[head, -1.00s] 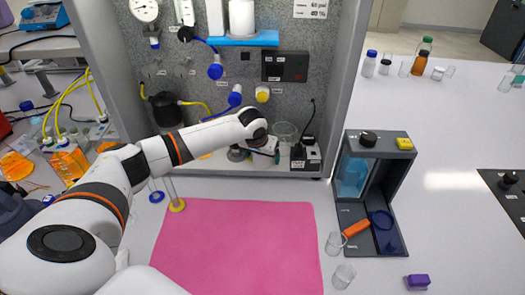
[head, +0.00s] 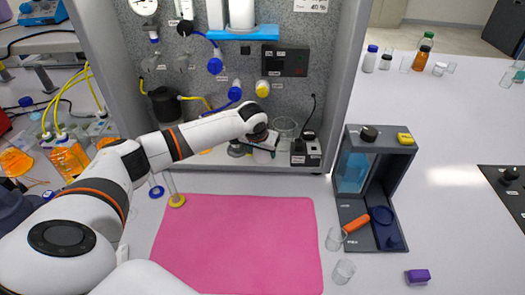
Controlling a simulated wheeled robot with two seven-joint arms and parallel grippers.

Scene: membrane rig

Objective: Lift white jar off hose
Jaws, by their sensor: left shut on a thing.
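My left gripper (head: 264,140) is inside the grey cabinet, low down near its floor. It is shut on a whitish object, which looks like the white jar (head: 263,156). The jar shows just below the fingers, and the gripper hides its upper part. I cannot tell whether its base touches the cabinet floor. A blue hose (head: 218,108) runs behind my forearm to a blue-capped fitting on the back panel. No hose shows clearly under the jar. My right gripper is not in view.
A clear glass beaker (head: 286,128) and a small black-and-white device (head: 306,151) stand close right of the gripper. A black pot (head: 164,104) is at the cabinet's left. A pink mat (head: 235,240) lies clear in front. A grey stand (head: 347,205) is at right.

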